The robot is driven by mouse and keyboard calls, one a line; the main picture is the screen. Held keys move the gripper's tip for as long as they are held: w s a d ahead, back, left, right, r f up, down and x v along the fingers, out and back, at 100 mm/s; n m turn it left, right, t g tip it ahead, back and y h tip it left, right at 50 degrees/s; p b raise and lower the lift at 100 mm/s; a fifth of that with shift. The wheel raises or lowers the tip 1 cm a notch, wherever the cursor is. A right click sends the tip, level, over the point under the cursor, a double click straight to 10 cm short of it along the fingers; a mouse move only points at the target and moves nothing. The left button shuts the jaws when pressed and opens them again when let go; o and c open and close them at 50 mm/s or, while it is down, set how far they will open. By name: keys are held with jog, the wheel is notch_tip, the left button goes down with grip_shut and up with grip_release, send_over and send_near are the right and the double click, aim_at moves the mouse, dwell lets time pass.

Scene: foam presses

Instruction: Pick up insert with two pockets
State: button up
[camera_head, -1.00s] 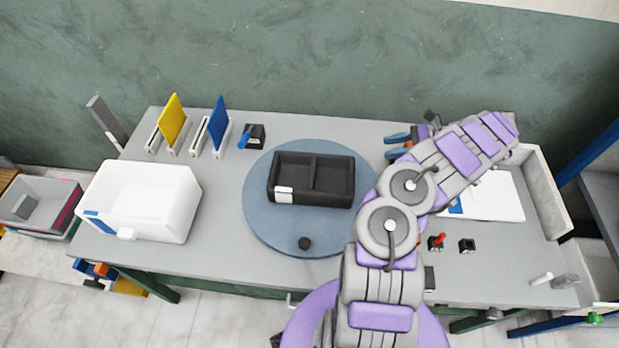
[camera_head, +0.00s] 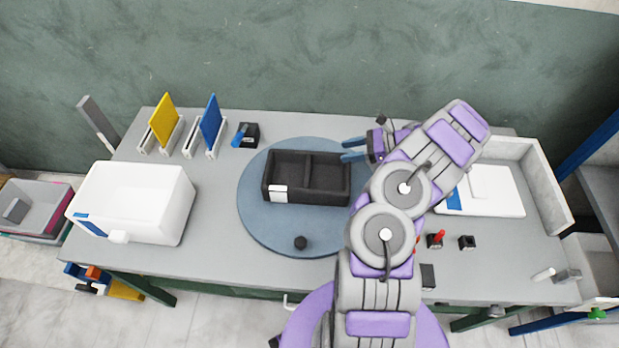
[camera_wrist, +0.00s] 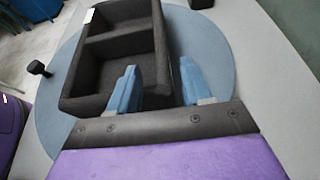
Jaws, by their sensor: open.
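The dark insert with two pockets (camera_head: 287,194) lies on the round blue turntable (camera_head: 257,226) in the head view, a white label on its front left corner. It also shows in the wrist view (camera_wrist: 82,95), with both pockets open and empty. My gripper (camera_head: 346,150) is open at the insert's right end in the head view.
A white bin (camera_head: 178,225) stands at the left of the table. A yellow panel (camera_head: 164,118) and a blue panel (camera_head: 211,120) stand upright behind it.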

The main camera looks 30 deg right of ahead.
aim_at(331, 153)
jog(key=b+x, duration=0.1)
jog(key=x, duration=0.4)
jog(key=shift+w+a, duration=0.25)
jog(key=shift+d, duration=0.25)
jog(key=shift+c, duration=1.2)
jog(key=shift+a+r, duration=0.1)
jog(key=shift+a, duration=0.05)
grip_shut()
